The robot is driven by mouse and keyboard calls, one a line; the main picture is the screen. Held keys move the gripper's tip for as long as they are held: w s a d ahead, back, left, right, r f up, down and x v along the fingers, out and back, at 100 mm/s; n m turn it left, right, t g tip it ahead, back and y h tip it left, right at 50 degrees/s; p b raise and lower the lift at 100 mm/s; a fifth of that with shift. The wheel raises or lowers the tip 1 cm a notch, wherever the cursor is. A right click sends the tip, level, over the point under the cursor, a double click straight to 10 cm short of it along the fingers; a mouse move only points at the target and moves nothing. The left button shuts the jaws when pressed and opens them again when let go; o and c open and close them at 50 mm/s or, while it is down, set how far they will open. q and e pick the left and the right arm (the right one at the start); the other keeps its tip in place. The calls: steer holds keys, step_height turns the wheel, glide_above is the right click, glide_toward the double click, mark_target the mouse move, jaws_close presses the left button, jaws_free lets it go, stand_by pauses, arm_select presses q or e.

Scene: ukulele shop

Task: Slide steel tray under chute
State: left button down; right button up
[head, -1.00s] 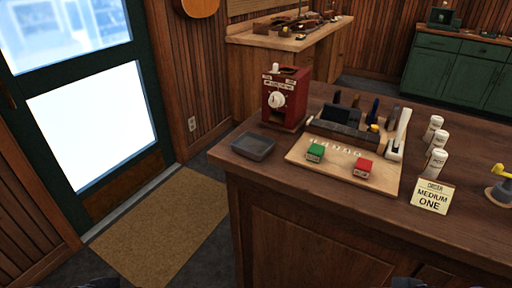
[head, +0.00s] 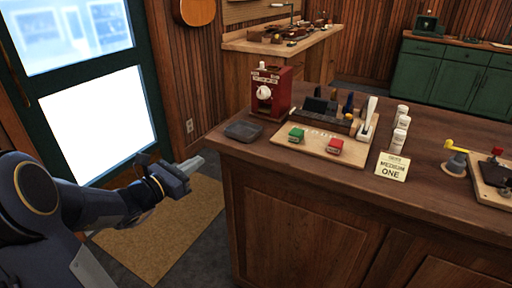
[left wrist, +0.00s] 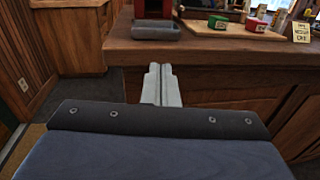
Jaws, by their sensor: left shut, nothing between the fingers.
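The steel tray (head: 243,131), a small dark grey open tray, sits on the wooden counter near its left corner. It also shows in the left wrist view (left wrist: 156,30). The red dispenser (head: 272,90) with a white dial stands just behind the tray to the right; its chute is too small to make out. My left gripper (head: 196,163) is shut and empty, in the air left of the counter and short of the tray. Its closed fingers show in the left wrist view (left wrist: 161,84), below the counter edge in the picture. My right gripper is not in view.
The counter (head: 300,157) also holds a wooden board (head: 310,149) with a green block (head: 297,134) and a red block (head: 334,146). White bottles (head: 400,128) and an order card (head: 393,167) stand further right. The counter's left edge lies between my gripper and the tray.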

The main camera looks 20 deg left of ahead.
mark_target(234, 136)
arm_select(q)
steer(key=shift+n+y, duration=0.3)
steer(key=x, duration=0.9)
steer(key=p+x, duration=0.1)
steer(key=x, duration=0.4)
steer(key=shift+a+r, duration=0.2)
steer(key=shift+a, duration=0.1)
steer(key=shift+w, duration=0.15)
steer(key=b+x, duration=0.1)
steer(key=x, duration=0.3)
steer(key=shift+a, duration=0.15)
